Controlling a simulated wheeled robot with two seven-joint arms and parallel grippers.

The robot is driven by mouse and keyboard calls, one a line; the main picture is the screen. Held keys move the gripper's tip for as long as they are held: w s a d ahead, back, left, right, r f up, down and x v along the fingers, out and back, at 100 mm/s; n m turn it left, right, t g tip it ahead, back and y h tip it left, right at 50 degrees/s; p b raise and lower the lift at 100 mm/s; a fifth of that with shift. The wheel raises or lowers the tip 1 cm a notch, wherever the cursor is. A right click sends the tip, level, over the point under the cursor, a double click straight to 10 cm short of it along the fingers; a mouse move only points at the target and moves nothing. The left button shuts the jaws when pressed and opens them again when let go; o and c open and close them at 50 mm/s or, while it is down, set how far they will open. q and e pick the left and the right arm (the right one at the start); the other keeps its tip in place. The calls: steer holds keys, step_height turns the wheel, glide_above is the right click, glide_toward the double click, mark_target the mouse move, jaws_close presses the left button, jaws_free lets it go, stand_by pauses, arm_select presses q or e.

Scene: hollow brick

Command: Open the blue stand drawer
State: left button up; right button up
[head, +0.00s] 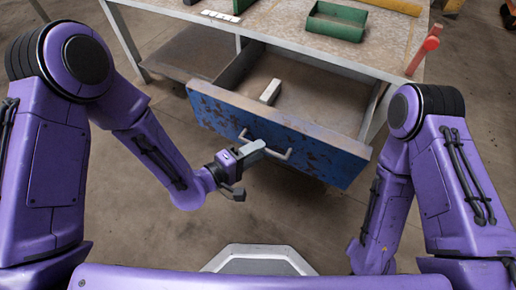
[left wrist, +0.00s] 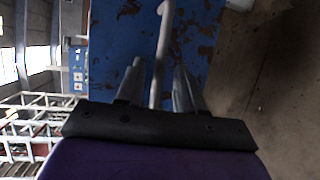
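The blue drawer (head: 275,137), with rusty, chipped paint on its front, is pulled well out from under the stand's worktop, and its inside shows. Its grey bar handle (head: 283,155) runs across the front; the left wrist view also shows the handle (left wrist: 161,45) against the blue front (left wrist: 120,40). My left gripper (head: 254,148) is at the handle. In the left wrist view its two fingers (left wrist: 159,80) stand apart on either side of the bar, with a visible gap on each side. My right gripper is out of view.
A pale block (head: 270,91) lies in the drawer. On the worktop (head: 280,22) are a green tray (head: 336,22) and other items. A red-handled part (head: 425,50) sticks out at the worktop's right side. Bare floor (head: 140,215) lies in front.

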arm_select(q)
steer(key=p+v, duration=0.1)
steer(key=v, duration=0.8)
steer(key=s+a+f+m+g+y, duration=0.2)
steer(key=a+f+y, duration=0.8)
steer(key=a+f, duration=0.2)
steer(key=s+a+f+g+y, duration=0.3)
steer(key=s+a+f, duration=0.15)
steer(key=s, duration=0.25)
steer(key=s+a+f+g+y, duration=0.2)
steer(key=s+a+f, duration=0.1)
steer(key=s+a, duration=0.3)
step_height(320, 180, up, 26)
steer(key=d+p, duration=0.1)
steer(key=p, duration=2.5)
steer(key=shift+s, duration=0.2)
